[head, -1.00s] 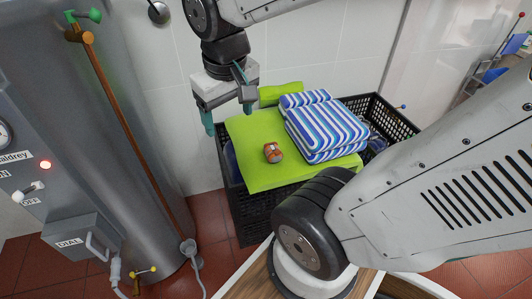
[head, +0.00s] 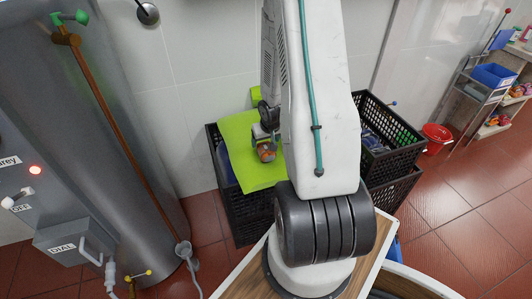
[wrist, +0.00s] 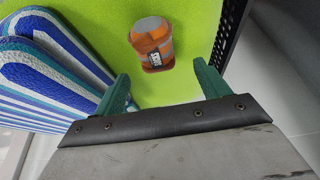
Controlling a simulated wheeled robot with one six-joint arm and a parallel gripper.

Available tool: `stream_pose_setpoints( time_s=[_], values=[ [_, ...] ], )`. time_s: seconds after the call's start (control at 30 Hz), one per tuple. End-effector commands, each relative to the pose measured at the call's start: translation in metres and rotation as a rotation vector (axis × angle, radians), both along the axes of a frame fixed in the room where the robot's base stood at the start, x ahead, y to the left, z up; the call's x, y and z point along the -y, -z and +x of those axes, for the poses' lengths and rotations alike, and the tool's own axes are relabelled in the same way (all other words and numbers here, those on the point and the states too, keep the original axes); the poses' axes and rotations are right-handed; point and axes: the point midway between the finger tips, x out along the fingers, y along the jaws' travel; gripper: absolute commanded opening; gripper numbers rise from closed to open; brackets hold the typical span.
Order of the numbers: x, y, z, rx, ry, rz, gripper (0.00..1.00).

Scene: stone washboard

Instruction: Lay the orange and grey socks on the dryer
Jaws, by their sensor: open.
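The orange and grey socks (head: 266,153) are a small rolled bundle with a dark label, lying on a lime-green folded towel (head: 236,140) on the black crate. In the wrist view the bundle (wrist: 152,43) lies just beyond my gripper (wrist: 162,70), roughly in line with the gap between the two green fingers. The fingers are spread and nothing is between them. In the head view my gripper (head: 265,136) is down close to the bundle, partly hidden by my arm. I cannot make out a dryer in these frames.
Black crates (head: 395,150) are stacked at right. A grey tank (head: 90,130) stands left. A red bucket (head: 436,138) and shelf (head: 485,85) are farther right.

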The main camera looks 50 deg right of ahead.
Motion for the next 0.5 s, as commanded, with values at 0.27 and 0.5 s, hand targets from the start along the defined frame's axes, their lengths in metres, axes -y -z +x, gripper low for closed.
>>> stream_pose_setpoints(
  time_s=[0.27,0.5],
  values=[
    [0.007,0.028,0.003,0.011,0.008,0.008,0.75],
    [0.014,0.052,0.010,0.009,0.008,0.007,0.75]
  ],
)
